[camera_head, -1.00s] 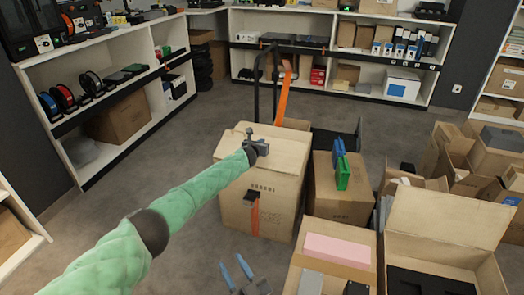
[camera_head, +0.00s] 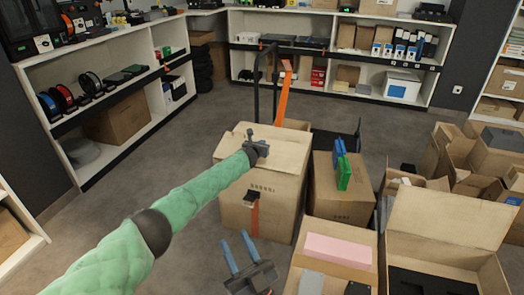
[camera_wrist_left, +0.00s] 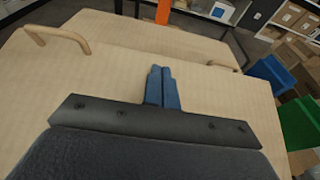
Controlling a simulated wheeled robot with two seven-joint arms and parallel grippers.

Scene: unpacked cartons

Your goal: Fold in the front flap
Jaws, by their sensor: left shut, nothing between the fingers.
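A large closed-looking carton (camera_head: 262,206) with an orange strip stands in the middle of the head view. Its tan top panels (camera_head: 283,146) lie roughly flat; the left wrist view shows the near panel (camera_wrist_left: 95,80) and a seam behind it. My left gripper (camera_head: 250,132) is over this top, its blue fingers (camera_wrist_left: 162,74) together and empty. I cannot tell whether they touch the cardboard. My right gripper (camera_head: 234,236) is at the bottom of the head view, in front of the carton, its blue fingers apart with nothing between them.
A smaller carton (camera_head: 337,202) with blue and green items stands close on the right. An open carton with a pink block (camera_head: 337,250) and another with a raised lid (camera_head: 440,212) are at front right. A hand truck stands behind. Floor at left is clear.

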